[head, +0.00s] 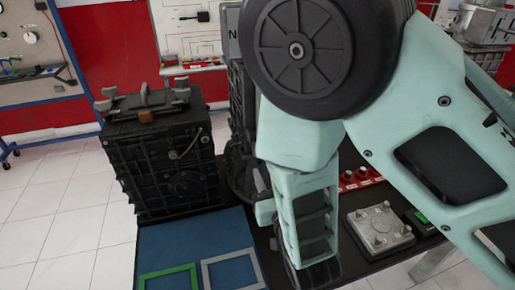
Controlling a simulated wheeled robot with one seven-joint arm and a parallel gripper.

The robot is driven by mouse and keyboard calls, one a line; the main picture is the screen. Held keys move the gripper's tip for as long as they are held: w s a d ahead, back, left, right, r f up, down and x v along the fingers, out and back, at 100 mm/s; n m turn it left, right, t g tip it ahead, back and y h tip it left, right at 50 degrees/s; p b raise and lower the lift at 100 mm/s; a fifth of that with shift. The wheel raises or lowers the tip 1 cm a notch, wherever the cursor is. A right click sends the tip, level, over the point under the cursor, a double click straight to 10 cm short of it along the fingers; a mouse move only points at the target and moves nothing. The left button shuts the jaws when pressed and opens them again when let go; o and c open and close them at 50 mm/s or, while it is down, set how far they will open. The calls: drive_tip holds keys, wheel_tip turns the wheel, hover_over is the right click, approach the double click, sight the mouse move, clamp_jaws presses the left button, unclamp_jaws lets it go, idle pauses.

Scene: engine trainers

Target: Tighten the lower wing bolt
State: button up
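A black engine block (165,165) stands at the left on the dark bench. A grey bracket on its top carries two wing-shaped grey pieces, one at the left (103,105) and one at the right (181,93). I cannot tell whether either is the lower wing bolt. A small brown-orange piece (146,115) sits at the bracket's front. My gripper (315,272) hangs at the end of my teal arm, right of the block and apart from it. My arm hides much of the gripper, so its opening and anything in it cannot be made out.
A blue mat (195,240) in front of the block bears a green frame (168,282) and a grey frame (232,272). A silver plate with studs (380,228) and red knobs (358,177) lie right of my gripper. Another dark unit (240,120) stands behind my arm.

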sight(257, 150)
drive_tip(key=p+x, duration=0.3)
drive_tip(key=x, duration=0.6)
drive_tip(key=shift+w, duration=0.25)
drive_tip(key=shift+c, duration=0.3)
clamp_jaws()
